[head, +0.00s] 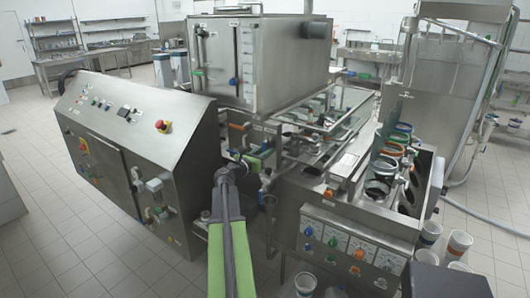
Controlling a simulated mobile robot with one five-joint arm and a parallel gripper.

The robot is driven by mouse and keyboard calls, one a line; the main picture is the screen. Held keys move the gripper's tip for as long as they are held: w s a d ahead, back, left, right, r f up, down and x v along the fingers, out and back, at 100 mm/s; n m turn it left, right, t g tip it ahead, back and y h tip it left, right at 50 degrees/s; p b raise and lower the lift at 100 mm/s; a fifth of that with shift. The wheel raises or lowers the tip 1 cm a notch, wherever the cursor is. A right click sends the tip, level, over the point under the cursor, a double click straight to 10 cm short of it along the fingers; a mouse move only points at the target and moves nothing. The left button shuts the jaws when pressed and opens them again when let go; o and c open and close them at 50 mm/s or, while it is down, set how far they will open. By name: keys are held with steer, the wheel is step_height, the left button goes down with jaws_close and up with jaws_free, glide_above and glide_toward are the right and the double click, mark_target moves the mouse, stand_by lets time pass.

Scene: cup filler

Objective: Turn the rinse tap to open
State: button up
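My green and dark grey arm reaches up from the bottom centre in the head view. My gripper (236,165) is at its far end, among the pipes and valves between the control cabinet and the filler. A green part (254,165) shows right beside the gripper; I cannot tell whether it is a tap handle or part of the gripper. An orange tap handle (237,127) sits just above it on the pipework. No label marks which one is the rinse tap. The fingers are too small and overlapped to show whether they are open or touching a handle.
A steel control cabinet (120,140) stands to the left. A steel tank (262,60) rises behind the pipes. The filler's knob panel (350,248) is at the lower right, with cups (459,243) on the floor beside it. The tiled floor at the lower left is clear.

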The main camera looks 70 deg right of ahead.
jaws_close()
steer(key=shift+w+m, duration=0.1)
steer(key=shift+m, duration=0.3)
steer(key=shift+o, duration=1.2)
jaws_free()
steer(key=v, duration=1.7)
steer(key=shift+a, duration=0.2)
